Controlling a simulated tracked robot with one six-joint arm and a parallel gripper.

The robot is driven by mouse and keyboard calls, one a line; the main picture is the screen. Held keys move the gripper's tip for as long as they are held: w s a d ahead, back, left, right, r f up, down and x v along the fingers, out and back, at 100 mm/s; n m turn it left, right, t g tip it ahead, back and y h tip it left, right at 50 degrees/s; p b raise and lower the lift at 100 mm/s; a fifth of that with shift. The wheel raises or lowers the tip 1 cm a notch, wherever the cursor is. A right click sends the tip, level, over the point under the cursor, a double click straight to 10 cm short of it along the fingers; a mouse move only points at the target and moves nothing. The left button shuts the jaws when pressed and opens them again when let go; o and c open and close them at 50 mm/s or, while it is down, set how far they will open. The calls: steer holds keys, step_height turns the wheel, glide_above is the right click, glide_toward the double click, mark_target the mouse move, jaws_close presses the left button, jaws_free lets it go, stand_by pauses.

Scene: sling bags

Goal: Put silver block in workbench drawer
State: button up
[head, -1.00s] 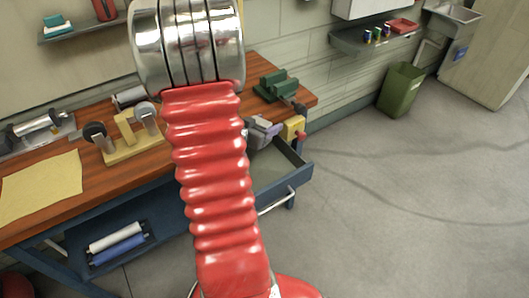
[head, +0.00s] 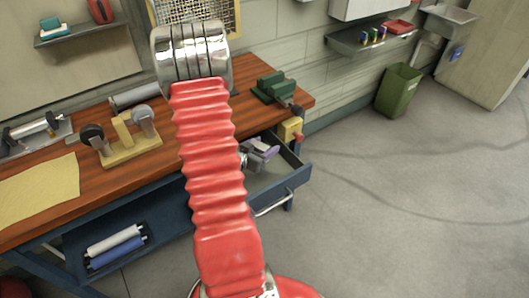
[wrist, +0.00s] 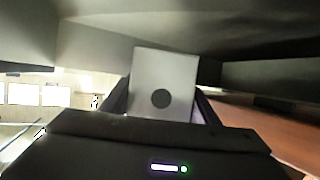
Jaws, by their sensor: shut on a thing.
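The silver block (wrist: 165,72) shows in the wrist view as a pale grey square face with a dark round spot. My gripper (head: 262,151) is shut on it, with a finger at each side. In the head view my gripper is low at the open workbench drawer (head: 287,187), over or just inside its back left part. I cannot tell whether the block touches the drawer floor. The block is not clearly visible in the head view, and my red arm hides the drawer's left side.
The wooden workbench (head: 95,187) holds a green vise (head: 273,87), a wooden stand with round metal parts (head: 125,140) and a yellow cloth (head: 40,185). A yellow thing with a red knob (head: 291,130) sits by the drawer. Floor to the right is clear up to the green bin (head: 398,90).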

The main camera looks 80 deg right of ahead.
steer(key=shift+f, duration=0.1)
steer(key=shift+f, duration=1.75)
steer(key=shift+f, duration=0.1)
steer(key=o, duration=1.3)
steer(key=shift+v, duration=3.8)
